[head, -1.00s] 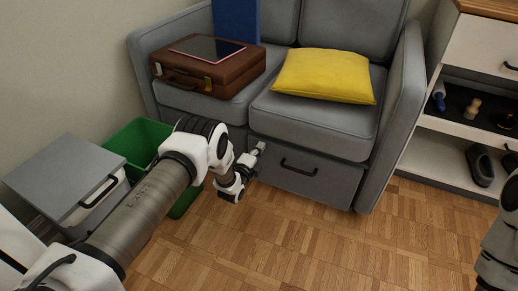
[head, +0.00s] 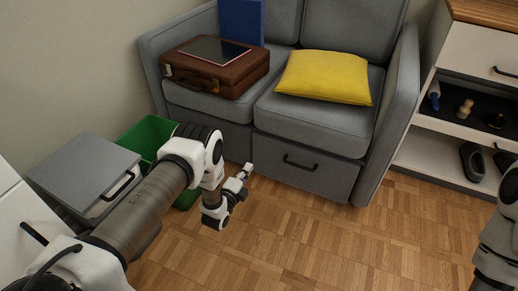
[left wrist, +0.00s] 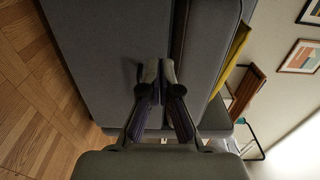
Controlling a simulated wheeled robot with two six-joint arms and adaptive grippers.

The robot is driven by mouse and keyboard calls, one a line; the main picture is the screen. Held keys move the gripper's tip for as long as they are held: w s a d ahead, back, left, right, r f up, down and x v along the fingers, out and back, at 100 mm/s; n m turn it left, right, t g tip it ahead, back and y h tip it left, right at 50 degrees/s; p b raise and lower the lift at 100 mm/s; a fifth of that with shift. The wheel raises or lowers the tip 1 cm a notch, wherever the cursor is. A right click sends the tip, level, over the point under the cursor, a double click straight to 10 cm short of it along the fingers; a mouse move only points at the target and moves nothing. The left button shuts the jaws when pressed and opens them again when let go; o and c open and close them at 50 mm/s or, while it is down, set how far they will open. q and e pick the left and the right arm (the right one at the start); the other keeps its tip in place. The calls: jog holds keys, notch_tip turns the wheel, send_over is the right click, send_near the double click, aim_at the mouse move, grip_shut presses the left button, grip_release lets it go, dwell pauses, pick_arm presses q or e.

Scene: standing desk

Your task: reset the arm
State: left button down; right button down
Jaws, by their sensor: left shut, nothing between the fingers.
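My left gripper (head: 246,171) is in front of the grey sofa (head: 225,140), near its lower front, above the wooden floor. In the left wrist view my left gripper (left wrist: 157,72) has its fingertips together with nothing between them, and the sofa front (left wrist: 105,60) fills the space beyond. My right arm shows only in part at the right edge of the head view; its gripper is out of the picture.
A sofa drawer (head: 305,172) is shut. A brown briefcase (head: 215,75) with a tablet (head: 208,50) on it and a yellow cushion (head: 323,78) lie on the seats. The floor (head: 300,240) is clear.

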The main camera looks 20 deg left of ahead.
pick_arm(q)
jog(key=shift+s, duration=0.15)
jog(key=d+r+g+p, duration=0.1)
jog(key=d+r+p, duration=0.15)
jog(key=r, duration=0.35)
jog(key=s+d+f+n+g, duration=0.1)
jog(key=s+f+n+g, duration=0.2)
jog(key=s+n+g, duration=1.15)
jog(key=s+d+f+n+g, duration=0.2)
jog(key=s+f+n+g, duration=0.15)
jog(key=s, duration=2.15)
notch_tip(320, 180, up, 38)
jog(key=t+p, duration=0.1)
jog(key=p, duration=3.7)
jog(key=shift+w+n+y+p, duration=0.25)
jog(key=shift+n+y+p, duration=0.05)
jog(key=shift+n+p, duration=0.1)
